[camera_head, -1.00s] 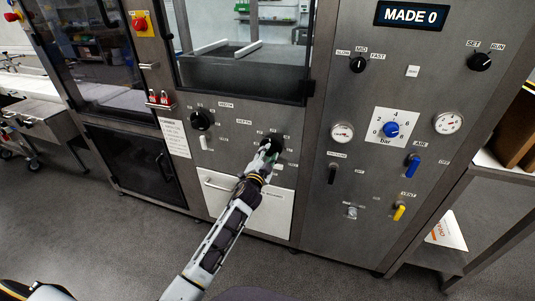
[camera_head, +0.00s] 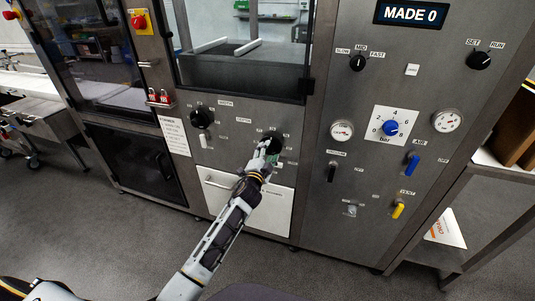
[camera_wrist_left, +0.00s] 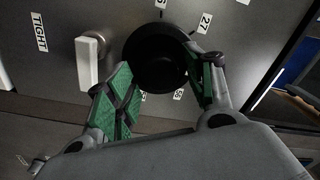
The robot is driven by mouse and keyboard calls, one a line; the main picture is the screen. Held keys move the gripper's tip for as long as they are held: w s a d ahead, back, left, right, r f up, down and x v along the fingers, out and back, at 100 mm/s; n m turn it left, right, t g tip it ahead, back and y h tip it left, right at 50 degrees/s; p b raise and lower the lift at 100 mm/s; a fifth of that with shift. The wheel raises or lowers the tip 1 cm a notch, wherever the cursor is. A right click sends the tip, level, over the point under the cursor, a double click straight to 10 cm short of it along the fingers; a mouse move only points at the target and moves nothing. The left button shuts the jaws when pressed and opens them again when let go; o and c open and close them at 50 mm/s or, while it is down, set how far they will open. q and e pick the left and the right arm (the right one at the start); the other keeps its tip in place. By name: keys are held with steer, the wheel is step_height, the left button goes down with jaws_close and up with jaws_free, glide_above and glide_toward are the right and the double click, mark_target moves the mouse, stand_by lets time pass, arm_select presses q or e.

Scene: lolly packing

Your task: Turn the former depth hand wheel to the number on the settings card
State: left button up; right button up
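The black depth hand wheel (camera_head: 276,141) is on the grey machine front, partly hidden by my left gripper (camera_head: 267,152). In the left wrist view the wheel (camera_wrist_left: 155,55) is a round black knob between the two green-padded fingers (camera_wrist_left: 165,85). The fingertips are at its left and right rims; whether they press on it is unclear. Number labels ring it, including 27 at its upper right. A similar black hand wheel (camera_head: 202,118) is to the left. No card is readable as the settings card. My right gripper is not in view.
A white notice (camera_head: 174,136) hangs left of the wheels. A light lever (camera_wrist_left: 89,60) beside TIGHT is close to my left finger. A white drawer (camera_head: 222,196) is below. Knobs, gauges and coloured levers (camera_head: 411,165) fill the right panel.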

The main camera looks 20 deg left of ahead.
arm_select(q)
steer(key=shift+s+f, duration=0.1)
steer(key=shift+s, duration=1)
steer(key=s, duration=1)
steer(key=shift+w+a, duration=0.1)
stand_by(0.5)
